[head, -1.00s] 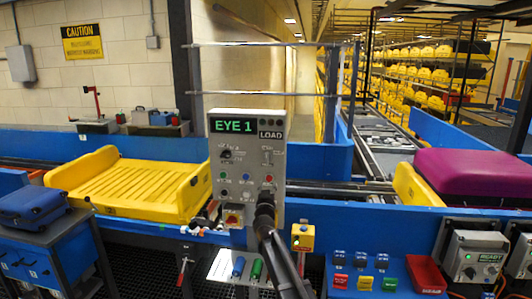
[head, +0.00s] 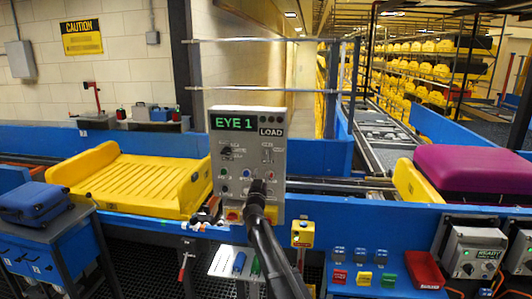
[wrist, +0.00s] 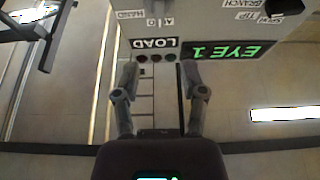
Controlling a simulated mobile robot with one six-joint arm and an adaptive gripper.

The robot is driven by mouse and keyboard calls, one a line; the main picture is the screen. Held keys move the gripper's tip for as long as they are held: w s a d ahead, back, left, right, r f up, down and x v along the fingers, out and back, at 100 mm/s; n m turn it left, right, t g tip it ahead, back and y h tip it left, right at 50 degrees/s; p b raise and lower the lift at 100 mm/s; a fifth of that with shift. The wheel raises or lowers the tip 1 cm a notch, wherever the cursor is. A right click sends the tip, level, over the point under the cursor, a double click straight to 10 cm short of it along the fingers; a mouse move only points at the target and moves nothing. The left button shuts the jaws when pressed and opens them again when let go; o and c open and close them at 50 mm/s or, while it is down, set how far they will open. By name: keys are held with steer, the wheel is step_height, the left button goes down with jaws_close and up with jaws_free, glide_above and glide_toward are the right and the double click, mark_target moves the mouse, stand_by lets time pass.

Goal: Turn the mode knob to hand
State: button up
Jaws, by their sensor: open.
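The grey control panel (head: 278,205) stands upright in the middle of the head view, with a green EYE 1 display (head: 235,123) and a LOAD label. A dark knob (head: 226,153) is at its upper left and a slim selector (head: 268,156) at its upper right. Their labels are too small to read there. In the wrist view the panel is upside down. A HAND label (wrist: 130,14) shows left of the display, and a black knob (wrist: 287,6) is cut off at the top right near BRANCH. My gripper (wrist: 158,75) is open and empty, before the panel, touching no knob visibly.
A yellow tray (head: 140,190) lies on the conveyor left of the panel, and a purple case (head: 470,165) sits on the right. A yellow button box (head: 302,234) stands just right of the panel.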

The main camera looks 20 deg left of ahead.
mark_target(267, 153)
steer(key=p+x, duration=0.4)
steer(key=x, duration=0.8)
